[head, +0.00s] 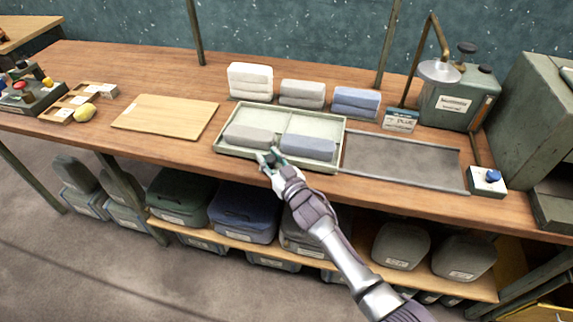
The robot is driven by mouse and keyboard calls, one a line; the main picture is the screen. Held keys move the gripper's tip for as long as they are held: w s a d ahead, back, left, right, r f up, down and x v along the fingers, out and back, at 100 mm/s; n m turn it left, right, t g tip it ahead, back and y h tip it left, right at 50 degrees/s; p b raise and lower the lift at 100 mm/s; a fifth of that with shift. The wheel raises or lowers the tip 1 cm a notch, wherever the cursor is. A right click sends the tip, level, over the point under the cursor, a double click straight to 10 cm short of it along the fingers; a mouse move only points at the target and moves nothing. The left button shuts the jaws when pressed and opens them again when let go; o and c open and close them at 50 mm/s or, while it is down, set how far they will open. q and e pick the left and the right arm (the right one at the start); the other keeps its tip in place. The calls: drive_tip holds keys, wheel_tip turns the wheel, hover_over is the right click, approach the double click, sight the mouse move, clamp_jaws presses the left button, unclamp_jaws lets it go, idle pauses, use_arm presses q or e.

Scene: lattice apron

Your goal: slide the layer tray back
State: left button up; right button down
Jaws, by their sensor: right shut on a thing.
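The layer tray (340,124) is a pale green, shallow tray on the wooden bench, divided into compartments. A grey folded cloth (249,136) lies in its front left compartment and a blue-grey folded cloth (308,147) in its front right one. The back compartments look empty. My right gripper (270,160) is at the middle of the tray's front edge, shut on the tray there; the fingers hide that bit of the rim. My left gripper is not in the picture.
Behind the tray stand white (250,81), grey (302,94) and blue (355,102) folded stacks. A grey recessed plate (402,160) adjoins the tray's right side. A wooden board (165,116) lies to the left. A lamp (440,71) and green canister (455,100) stand back right.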

drive_tip(key=shift+w+a, duration=0.1)
drive_tip(key=shift+a, duration=0.45)
drive_tip(key=shift+r, duration=0.1)
drive_tip(key=c, duration=1.2)
unclamp_jaws()
drive_tip(key=shift+c, duration=0.2)
drive_tip(key=o, duration=0.5)
drive_tip(key=shift+w+a, duration=0.1)
drive_tip(key=shift+a, duration=0.1)
drive_tip(key=shift+d, duration=0.1)
drive_tip(key=shift+s+d, duration=0.3)
drive_tip(key=shift+s, duration=0.1)
drive_tip(key=v, duration=1.1)
drive_tip(key=shift+s+a, duration=0.1)
